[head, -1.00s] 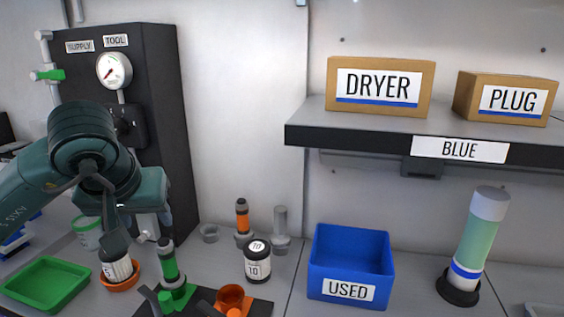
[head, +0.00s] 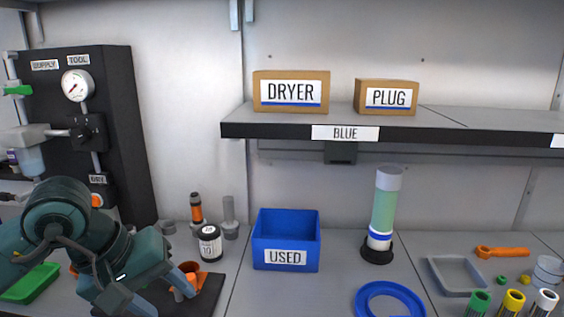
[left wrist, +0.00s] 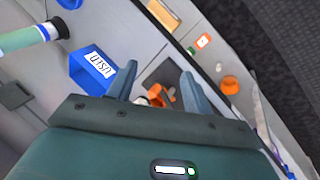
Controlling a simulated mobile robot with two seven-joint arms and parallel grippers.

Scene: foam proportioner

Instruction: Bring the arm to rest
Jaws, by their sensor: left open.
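My left arm comes in at the lower left of the head view. Its gripper (head: 150,298) points down near the dark mat (head: 208,298) with orange parts on it. In the left wrist view the two fingers (left wrist: 158,90) are spread apart with nothing held between them. The mat (left wrist: 160,76) and an orange part (left wrist: 164,98) show beyond the fingers, so the gripper is apart from them. My right gripper is in no view.
The blue USED bin (head: 286,242) stands right of the mat, with a green cylinder (head: 383,215) beyond it. A jar (head: 209,243) stands behind the mat. The shelf (head: 450,134) overhangs the bench. Bench between bin and cylinder is clear.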

